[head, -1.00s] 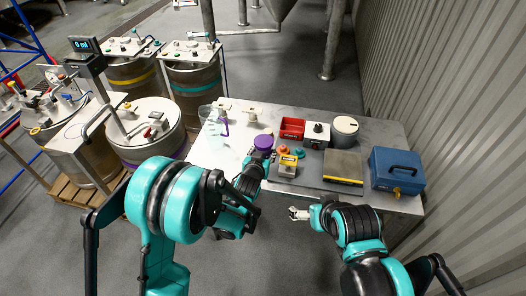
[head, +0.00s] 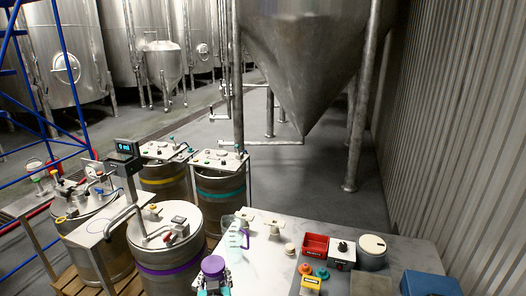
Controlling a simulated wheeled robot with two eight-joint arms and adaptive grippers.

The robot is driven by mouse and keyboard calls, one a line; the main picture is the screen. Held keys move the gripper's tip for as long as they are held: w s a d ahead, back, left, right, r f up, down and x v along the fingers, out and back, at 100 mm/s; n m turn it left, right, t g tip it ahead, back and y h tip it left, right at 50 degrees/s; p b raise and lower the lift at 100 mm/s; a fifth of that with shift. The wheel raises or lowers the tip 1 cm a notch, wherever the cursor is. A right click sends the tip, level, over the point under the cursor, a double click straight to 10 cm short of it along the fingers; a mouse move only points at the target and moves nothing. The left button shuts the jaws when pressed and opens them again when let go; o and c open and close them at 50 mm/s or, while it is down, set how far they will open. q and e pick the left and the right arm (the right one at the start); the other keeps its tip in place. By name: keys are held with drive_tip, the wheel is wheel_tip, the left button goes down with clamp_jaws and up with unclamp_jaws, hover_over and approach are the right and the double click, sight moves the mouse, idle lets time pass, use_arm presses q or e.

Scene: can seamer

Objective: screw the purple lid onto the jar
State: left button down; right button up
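The purple lid (head: 213,265) is at the bottom of the head view, left of centre, over the table's left edge. My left gripper (head: 212,284) is directly below it and appears shut on it; the fingers are partly hidden and cut off by the picture's bottom edge. A clear vessel (head: 236,241) with a purple handle and teal marks stands on the table just behind and to the right of the lid. I cannot tell whether it is the jar; no other jar is plainly visible. My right gripper is out of view.
The table holds a red tray (head: 317,244), a white button box (head: 342,254), a round grey tin (head: 372,250), a yellow box (head: 311,286) and a blue case (head: 430,287). Steel drums, one with a purple band (head: 168,270), crowd the left. A corrugated wall stands right.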

use_arm(q)
drive_tip(key=shift+n+y, duration=0.6)
drive_tip(key=shift+y, duration=0.1)
drive_tip(key=s+a, duration=0.1)
drive_tip(key=a, duration=0.1)
drive_tip(key=s+a+r, duration=0.1)
drive_tip(key=shift+s+a+r, duration=0.15)
drive_tip(key=shift+s+a, duration=0.05)
drive_tip(key=shift+a, duration=0.15)
drive_tip(key=shift+d+g, duration=0.1)
drive_tip(key=shift+g, duration=0.2)
